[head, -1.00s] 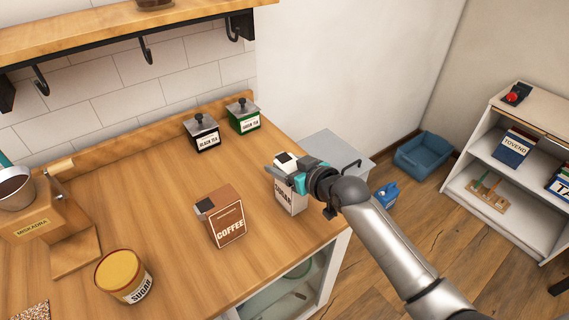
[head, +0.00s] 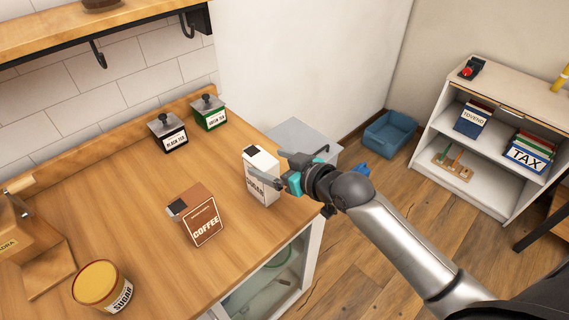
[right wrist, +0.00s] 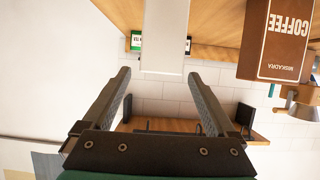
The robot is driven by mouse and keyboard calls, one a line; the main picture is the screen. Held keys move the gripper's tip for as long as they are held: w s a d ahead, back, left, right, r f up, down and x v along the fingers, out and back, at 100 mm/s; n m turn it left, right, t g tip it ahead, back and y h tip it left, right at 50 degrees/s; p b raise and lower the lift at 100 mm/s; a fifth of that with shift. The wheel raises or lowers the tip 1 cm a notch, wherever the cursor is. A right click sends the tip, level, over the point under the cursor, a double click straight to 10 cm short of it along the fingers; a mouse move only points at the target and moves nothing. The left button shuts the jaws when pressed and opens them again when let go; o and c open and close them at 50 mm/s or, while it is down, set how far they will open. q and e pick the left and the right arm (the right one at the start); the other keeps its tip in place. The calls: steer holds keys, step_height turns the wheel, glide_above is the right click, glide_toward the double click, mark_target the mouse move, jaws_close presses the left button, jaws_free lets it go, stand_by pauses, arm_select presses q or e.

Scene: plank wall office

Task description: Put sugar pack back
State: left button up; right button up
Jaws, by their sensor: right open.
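The sugar pack (head: 258,186), a white box with a dark patch on top, stands upright on the wooden counter (head: 130,215) near its right edge. In the right wrist view the pack's pale face (right wrist: 165,35) lies just beyond and between the spread fingertips (right wrist: 160,74). No grip on it shows. My left gripper is not in view.
A coffee box (head: 197,215) stands left of the pack. Black tea (head: 168,134) and green tea (head: 209,113) tins stand at the back. A round sugar tub (head: 100,285) is front left. A blue bin (head: 390,135) and a white shelf (head: 480,185) stand beyond the counter's right side.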

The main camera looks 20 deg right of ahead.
steer(key=shift+v, duration=2.25)
